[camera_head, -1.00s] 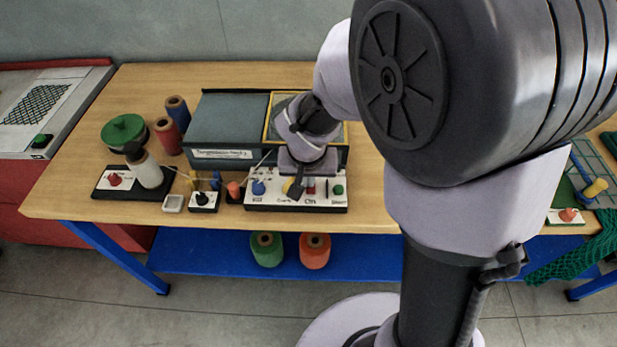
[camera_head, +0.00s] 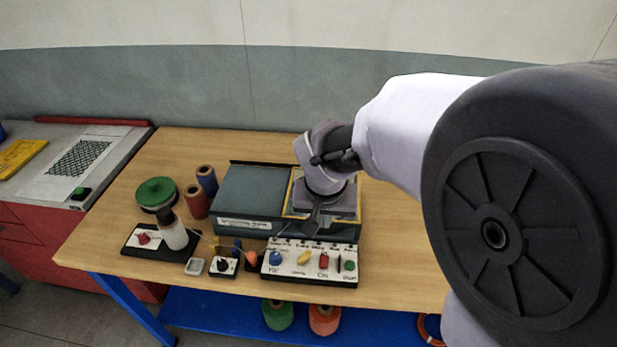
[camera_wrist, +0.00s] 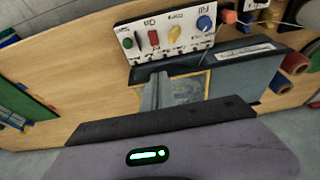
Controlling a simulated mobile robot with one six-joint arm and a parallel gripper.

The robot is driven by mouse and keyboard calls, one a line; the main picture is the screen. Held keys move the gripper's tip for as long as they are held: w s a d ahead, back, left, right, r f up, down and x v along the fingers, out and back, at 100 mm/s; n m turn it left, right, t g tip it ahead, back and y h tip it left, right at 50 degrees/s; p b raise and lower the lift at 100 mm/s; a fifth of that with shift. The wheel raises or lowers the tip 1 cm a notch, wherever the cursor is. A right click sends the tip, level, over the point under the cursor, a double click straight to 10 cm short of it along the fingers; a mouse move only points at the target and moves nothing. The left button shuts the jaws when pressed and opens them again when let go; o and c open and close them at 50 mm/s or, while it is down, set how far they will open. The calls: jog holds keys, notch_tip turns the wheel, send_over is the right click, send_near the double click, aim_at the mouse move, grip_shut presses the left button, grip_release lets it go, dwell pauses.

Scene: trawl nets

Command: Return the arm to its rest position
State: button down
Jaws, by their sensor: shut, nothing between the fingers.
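My gripper (camera_head: 313,222) is at the end of my raised arm, above the yellow-framed part of the grey-green machine (camera_head: 247,190) on the wooden table. Its fingers are together with nothing between them. In the wrist view my gripper (camera_wrist: 158,92) points over the yellow frame (camera_wrist: 207,84), whose inside it partly covers. The white control panel (camera_head: 308,263) at the machine's front has blue, yellow, red, black and green controls. It also shows in the wrist view (camera_wrist: 190,36), just beyond the fingertips.
A white bottle (camera_head: 174,234), a green reel (camera_head: 156,193) and red (camera_head: 196,202) and blue (camera_head: 207,180) spools stand left of the machine. Green (camera_head: 278,315) and orange (camera_head: 324,319) spools are on the blue lower shelf. The wooden tabletop (camera_head: 397,260) right of the panel is bare.

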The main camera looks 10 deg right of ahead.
jog(key=s+a+r+t+y+b, duration=0.1)
jog(key=s+r, duration=0.2)
jog(key=s, duration=0.6)
jog(key=s+a+r+t+y+b, duration=0.1)
jog(key=s+r, duration=0.3)
jog(key=s, duration=0.5)
jog(key=shift+s+a+r+m+y+b, duration=0.15)
jog(key=shift+a+r+m+y+b, duration=0.1)
jog(key=shift+a+m+y+b, duration=0.25)
jog(key=shift+d, duration=0.1)
